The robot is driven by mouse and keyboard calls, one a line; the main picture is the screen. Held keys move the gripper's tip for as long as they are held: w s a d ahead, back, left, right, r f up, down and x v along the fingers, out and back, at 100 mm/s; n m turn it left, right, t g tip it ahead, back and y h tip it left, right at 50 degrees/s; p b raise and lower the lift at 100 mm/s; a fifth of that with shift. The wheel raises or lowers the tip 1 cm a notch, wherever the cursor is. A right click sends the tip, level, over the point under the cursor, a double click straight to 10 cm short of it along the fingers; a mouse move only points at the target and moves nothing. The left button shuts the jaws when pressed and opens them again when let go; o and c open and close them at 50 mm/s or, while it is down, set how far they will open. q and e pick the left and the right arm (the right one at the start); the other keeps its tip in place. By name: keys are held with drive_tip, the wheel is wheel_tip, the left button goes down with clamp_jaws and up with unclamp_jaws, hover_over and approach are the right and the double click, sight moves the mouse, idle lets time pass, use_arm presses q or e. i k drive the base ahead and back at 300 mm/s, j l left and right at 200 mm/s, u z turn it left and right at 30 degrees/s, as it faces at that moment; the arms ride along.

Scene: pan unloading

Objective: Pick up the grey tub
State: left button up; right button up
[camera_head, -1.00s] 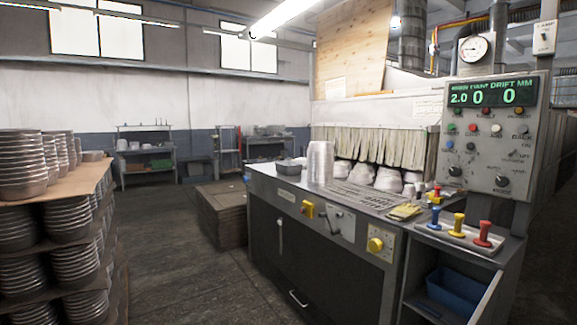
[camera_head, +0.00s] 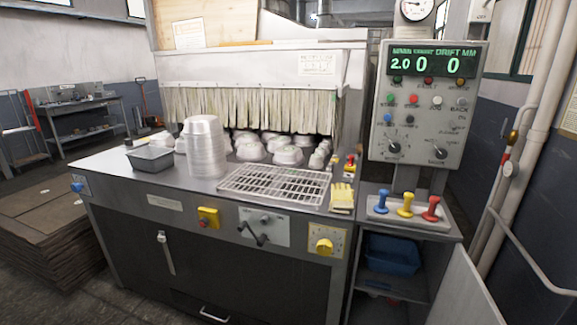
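The grey tub (camera_head: 150,158) is a small, dark grey, rectangular open container. It sits on the left part of the machine's metal worktop (camera_head: 110,170), left of a tall stack of silver pans (camera_head: 204,150). A small gap seems to separate it from the stack. Its inside looks empty, though detail is small. Neither of my grippers shows in the head view.
Several pans sit below the strip curtain (camera_head: 250,110). A control panel (camera_head: 425,105) stands at right. Stacked brown boards (camera_head: 45,225) stand on the floor at left.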

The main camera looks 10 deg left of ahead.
sight(150, 157)
drive_tip(key=i+j+z, duration=0.2)
drive_tip(key=j, duration=1)
drive_tip(key=j+z, duration=0.2)
drive_tip(key=j, duration=1.05)
drive_tip(key=j+z, duration=0.25)
drive_tip(key=j, duration=1)
drive_tip(key=j+z, duration=0.2)
drive_tip(key=j, duration=1.05)
drive_tip(key=k, duration=0.1)
